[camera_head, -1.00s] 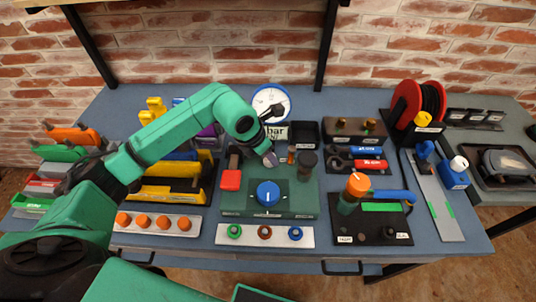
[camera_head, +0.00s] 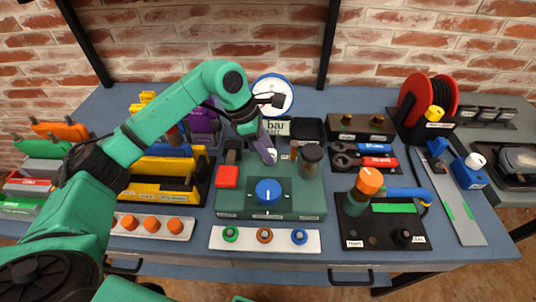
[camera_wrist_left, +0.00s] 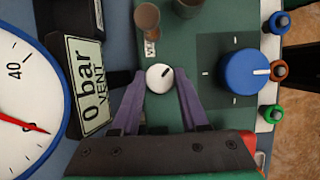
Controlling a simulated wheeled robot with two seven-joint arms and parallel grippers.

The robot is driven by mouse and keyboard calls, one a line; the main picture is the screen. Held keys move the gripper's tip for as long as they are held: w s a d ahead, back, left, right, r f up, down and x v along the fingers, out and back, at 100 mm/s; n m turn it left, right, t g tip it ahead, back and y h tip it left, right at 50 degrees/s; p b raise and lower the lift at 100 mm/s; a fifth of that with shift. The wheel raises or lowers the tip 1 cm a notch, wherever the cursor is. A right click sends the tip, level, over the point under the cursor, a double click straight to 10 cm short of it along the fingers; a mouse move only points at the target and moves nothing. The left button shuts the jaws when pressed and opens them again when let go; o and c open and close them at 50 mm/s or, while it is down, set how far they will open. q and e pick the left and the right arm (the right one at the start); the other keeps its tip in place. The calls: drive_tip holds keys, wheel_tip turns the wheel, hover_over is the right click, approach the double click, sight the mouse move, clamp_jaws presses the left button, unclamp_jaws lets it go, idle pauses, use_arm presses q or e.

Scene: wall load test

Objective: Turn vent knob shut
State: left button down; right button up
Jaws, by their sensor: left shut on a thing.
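The vent knob is a small round white knob with a dark mark (camera_wrist_left: 159,78), on the green panel (camera_head: 309,199). In the left wrist view it sits between the purple fingertips of my left gripper (camera_wrist_left: 160,84), which is shut on it. In the head view the left gripper (camera_head: 268,152) points down at the back of the panel, and the knob is largely hidden there. A "0 bar VENT" sign (camera_wrist_left: 90,86) stands beside the gripper, by a round white gauge (camera_wrist_left: 22,100). My right gripper is not in view.
A large blue knob (camera_head: 268,192) sits in front of the gripper on the panel. A red block (camera_head: 227,177) is left, a dark cylinder (camera_head: 311,158) right. A strip with coloured rings (camera_head: 264,238) lies in front. A valve with an orange cap (camera_head: 369,181) stands right.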

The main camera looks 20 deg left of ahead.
use_arm(q)
drive_tip(key=m+g+b, duration=0.1)
drive_tip(key=m, duration=0.3)
drive_tip(key=shift+w+m+g+b, duration=0.2)
drive_tip(key=shift+m+g+b, duration=0.1)
drive_tip(key=shift+g+b, duration=0.1)
drive_tip(key=m+g, duration=0.1)
drive_tip(key=m, duration=0.3)
drive_tip(key=shift+g+b, duration=0.3)
drive_tip(key=shift+m, duration=0.4)
drive_tip(key=shift+c, duration=2.1)
unclamp_jaws()
drive_tip(key=shift+r, duration=0.1)
